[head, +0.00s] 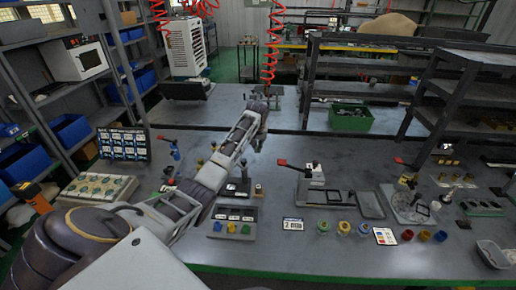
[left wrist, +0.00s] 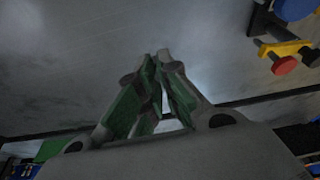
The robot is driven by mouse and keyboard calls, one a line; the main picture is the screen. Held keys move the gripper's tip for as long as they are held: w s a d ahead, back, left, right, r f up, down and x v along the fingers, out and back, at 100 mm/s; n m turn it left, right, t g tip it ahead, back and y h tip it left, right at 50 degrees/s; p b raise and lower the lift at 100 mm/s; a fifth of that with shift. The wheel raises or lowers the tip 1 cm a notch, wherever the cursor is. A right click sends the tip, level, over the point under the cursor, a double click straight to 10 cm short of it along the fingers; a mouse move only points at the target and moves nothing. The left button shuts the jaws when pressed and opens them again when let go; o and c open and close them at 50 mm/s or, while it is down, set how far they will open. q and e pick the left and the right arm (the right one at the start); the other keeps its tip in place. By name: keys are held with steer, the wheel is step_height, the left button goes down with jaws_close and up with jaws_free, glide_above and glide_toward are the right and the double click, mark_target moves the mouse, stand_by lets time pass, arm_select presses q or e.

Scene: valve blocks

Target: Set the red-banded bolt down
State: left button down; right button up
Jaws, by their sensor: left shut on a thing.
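My left gripper (head: 261,138) hangs over the middle of the grey workbench (head: 300,240), at the end of my arm from the left. In the left wrist view my left gripper (left wrist: 158,62) has its green-padded fingers close together at the tips. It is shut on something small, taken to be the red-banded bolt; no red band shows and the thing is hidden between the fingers. Bare grey surface lies beyond the fingertips there. I cannot tell their height above the bench. My right gripper is in neither view.
A red-handled clamp fixture (head: 310,183) stands right of my arm. A grey tray with coloured blocks (head: 233,213) lies in front. Several coloured cups, including a red one (head: 408,235), stand right. A green bin (head: 351,118) is behind.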

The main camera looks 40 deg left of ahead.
arm_select(q)
steer(key=d+r, duration=0.9)
steer(key=s+d+m, duration=0.2)
steer(key=d+m, duration=0.1)
steer(key=d, duration=1)
steer(key=s+d+f+m+h, duration=0.15)
steer(key=s+d+f, duration=0.35)
steer(key=d, duration=0.5)
steer(key=s+d+f+m+h, duration=0.1)
steer(key=s+d+f+m, duration=0.15)
steer(key=s+d, duration=0.65)
steer(key=s+d+f, duration=0.2)
steer(key=s+f, duration=0.1)
steer(key=f, duration=0.3)
steer(key=shift+s+d+t, duration=0.3)
steer(key=shift+s+d, duration=0.05)
steer(key=shift+s, duration=0.05)
steer(key=shift+a+y, duration=0.15)
steer(key=shift+y, duration=0.1)
